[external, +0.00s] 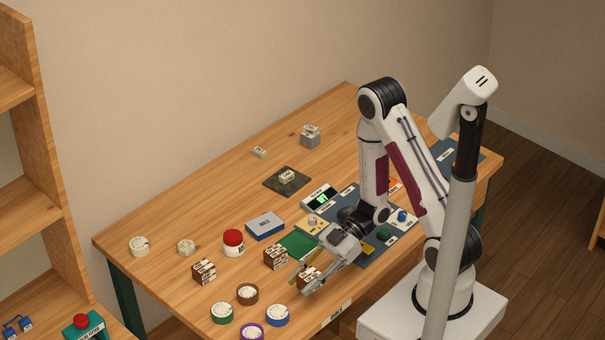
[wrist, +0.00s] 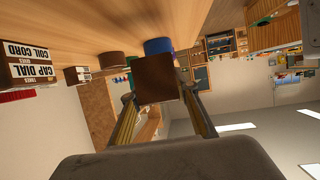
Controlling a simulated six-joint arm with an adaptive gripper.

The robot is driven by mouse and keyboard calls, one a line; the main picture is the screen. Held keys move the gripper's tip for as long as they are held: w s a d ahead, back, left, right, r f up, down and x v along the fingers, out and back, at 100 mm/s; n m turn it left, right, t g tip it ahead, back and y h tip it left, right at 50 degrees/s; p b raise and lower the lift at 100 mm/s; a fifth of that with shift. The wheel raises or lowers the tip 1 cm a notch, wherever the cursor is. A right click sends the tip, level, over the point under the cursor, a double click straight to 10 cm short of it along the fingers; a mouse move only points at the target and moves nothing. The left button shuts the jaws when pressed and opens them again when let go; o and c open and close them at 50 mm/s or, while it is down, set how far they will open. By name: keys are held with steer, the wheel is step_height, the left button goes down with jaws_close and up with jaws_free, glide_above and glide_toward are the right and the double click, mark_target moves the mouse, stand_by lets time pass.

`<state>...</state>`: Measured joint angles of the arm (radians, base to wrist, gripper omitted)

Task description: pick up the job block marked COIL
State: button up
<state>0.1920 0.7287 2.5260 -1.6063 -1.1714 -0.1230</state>
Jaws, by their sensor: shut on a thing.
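My gripper (external: 303,281) is low over the front of the table and shut on a brown block (external: 309,274) with white labels. In the wrist view the held block (wrist: 157,78) shows a plain brown face between the two fingers; its label cannot be read. I cannot tell whether it touches the table. Two similar brown blocks stand on the table, one just behind and left (external: 275,257), one farther left (external: 204,272).
Round green (external: 222,313), brown (external: 247,294), blue (external: 277,315) and purple (external: 252,331) pieces stand left of the gripper near the front edge. A red-topped jar (external: 233,243) and blue box (external: 265,225) are behind. The table's back left is mostly clear.

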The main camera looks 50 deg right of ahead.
mark_target(303, 277)
steer(key=shift+r, duration=2.6)
